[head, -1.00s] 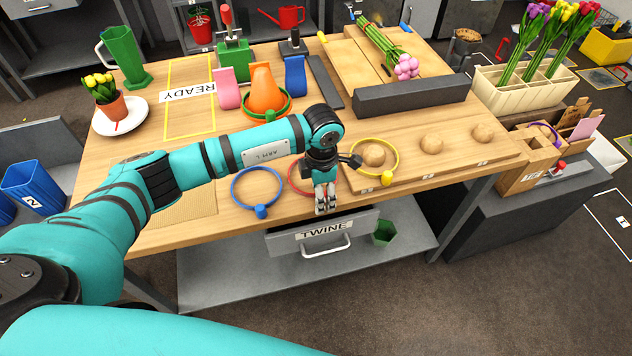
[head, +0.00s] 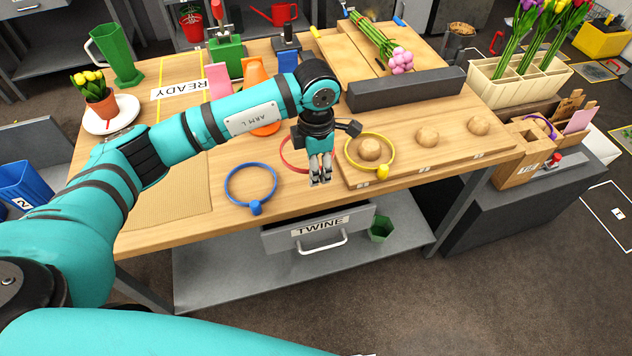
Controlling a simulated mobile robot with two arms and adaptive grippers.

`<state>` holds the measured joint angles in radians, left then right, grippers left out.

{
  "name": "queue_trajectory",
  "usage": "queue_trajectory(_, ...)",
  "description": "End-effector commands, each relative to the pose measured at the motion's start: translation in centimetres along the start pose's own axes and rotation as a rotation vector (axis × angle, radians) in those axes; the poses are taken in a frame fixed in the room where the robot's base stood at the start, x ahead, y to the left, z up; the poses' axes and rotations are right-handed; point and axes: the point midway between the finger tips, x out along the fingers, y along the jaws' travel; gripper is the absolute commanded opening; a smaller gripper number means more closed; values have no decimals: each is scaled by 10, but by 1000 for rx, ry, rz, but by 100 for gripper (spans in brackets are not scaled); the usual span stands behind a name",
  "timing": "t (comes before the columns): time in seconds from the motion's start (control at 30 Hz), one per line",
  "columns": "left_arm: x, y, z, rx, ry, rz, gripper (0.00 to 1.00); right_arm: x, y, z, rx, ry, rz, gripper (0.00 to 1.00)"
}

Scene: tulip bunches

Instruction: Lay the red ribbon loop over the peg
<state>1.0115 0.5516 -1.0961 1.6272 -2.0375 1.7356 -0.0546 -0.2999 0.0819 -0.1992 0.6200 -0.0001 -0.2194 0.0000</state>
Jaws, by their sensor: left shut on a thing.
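My left gripper (head: 320,170) is shut on the red ribbon loop (head: 284,153) near the table's front edge. A yellow loop (head: 392,143) is around the leftmost wooden knob (head: 369,149), just right of the gripper. My right gripper is out of view.
A blue loop (head: 230,198) lies left of the gripper. Two bare wooden knobs (head: 427,138) (head: 479,126) sit farther right on the board. A long dark grey block (head: 405,89) lies behind them. The TWINE drawer (head: 320,228) juts out below the front edge.

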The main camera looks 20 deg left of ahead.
Motion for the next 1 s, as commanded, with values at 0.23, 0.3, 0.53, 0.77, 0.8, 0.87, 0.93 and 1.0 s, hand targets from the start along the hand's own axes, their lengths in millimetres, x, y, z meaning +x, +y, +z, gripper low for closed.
queue_trajectory(0.23,-26,0,0,1,1,0,17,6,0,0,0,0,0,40)
queue_trajectory(0.3,-27,0,0,0,1,0,17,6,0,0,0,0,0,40)
queue_trajectory(0.53,-28,0,0,0,1,-1,17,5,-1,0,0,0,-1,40)
queue_trajectory(0.77,-38,0,0,0,1,1,17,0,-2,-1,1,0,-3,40)
queue_trajectory(0.8,-41,0,0,0,1,1,17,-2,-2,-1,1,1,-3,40)
queue_trajectory(0.87,-46,0,0,0,1,1,17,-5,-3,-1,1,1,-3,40)
queue_trajectory(0.93,-51,0,0,0,2,0,17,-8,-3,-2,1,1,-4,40)
queue_trajectory(1.0,-57,0,0,0,1,0,17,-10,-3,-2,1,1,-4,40)
